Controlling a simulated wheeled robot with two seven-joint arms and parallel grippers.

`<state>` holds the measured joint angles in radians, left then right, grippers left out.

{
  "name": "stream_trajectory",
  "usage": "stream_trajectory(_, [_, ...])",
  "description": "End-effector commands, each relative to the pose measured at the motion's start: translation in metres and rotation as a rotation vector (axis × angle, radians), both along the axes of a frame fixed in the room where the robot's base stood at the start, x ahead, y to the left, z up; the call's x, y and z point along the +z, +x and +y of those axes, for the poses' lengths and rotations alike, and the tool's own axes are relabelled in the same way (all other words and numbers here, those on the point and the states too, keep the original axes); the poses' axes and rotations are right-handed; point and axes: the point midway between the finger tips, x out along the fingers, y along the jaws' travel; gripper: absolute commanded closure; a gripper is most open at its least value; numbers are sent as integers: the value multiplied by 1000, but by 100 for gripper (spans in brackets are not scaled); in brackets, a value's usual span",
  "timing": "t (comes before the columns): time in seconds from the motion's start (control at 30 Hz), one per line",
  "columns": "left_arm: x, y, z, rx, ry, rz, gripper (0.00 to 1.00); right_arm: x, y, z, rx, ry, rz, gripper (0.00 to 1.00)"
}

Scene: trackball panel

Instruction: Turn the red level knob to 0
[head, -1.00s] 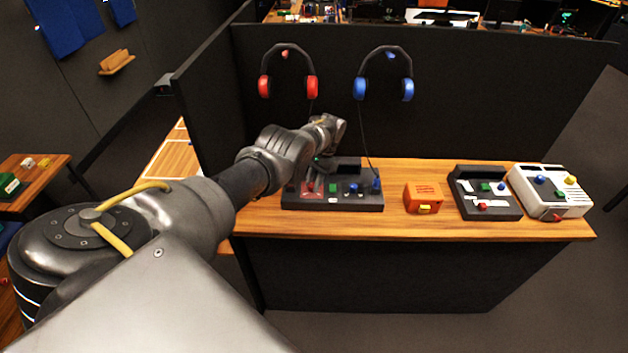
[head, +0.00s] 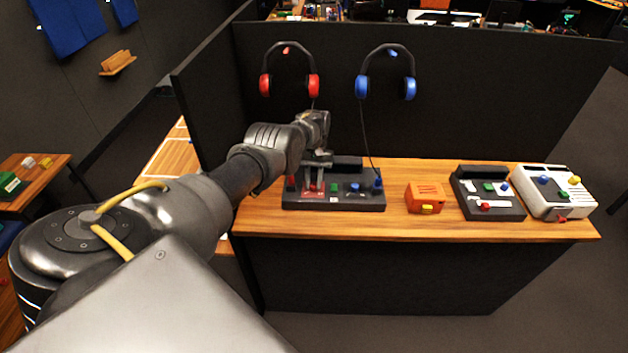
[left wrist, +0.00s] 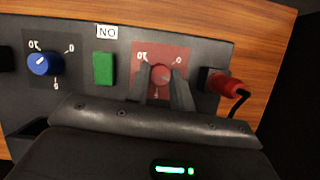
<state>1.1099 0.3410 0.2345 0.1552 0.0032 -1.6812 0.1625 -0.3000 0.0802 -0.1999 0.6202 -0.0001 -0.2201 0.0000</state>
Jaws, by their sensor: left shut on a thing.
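The red level knob (left wrist: 160,74) sits on a red square with printed numbers on the black panel (head: 345,203). My left gripper (left wrist: 163,88) has its two fingers on either side of this knob, shut on it. In the head view my left gripper (head: 317,166) reaches down to the left part of the panel. The wrist view shows the numbers 10, 0 and 5 around the knob, upside down. I cannot tell where the knob's pointer stands. My right gripper is not in view.
Beside the knob are a green button (left wrist: 104,68), a blue knob (left wrist: 42,63) and a red plug (left wrist: 225,84) with a black cable. An orange box (head: 424,197), a second black panel (head: 490,208) and a white panel (head: 552,204) stand to the right. Red and blue headphones hang behind.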

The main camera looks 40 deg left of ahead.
Motion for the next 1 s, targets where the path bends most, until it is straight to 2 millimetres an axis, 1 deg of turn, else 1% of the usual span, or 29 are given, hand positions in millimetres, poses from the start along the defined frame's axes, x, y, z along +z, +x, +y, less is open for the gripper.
stream_trajectory(0.37, [4, -1, 2, 338, 0, 0, 100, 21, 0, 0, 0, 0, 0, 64])
stream_trajectory(0.8, [5, -4, 4, 746, 1, 0, 100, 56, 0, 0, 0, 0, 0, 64])
stream_trajectory(1.0, [4, -5, 4, 892, 2, -1, 100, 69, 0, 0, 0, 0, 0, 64])
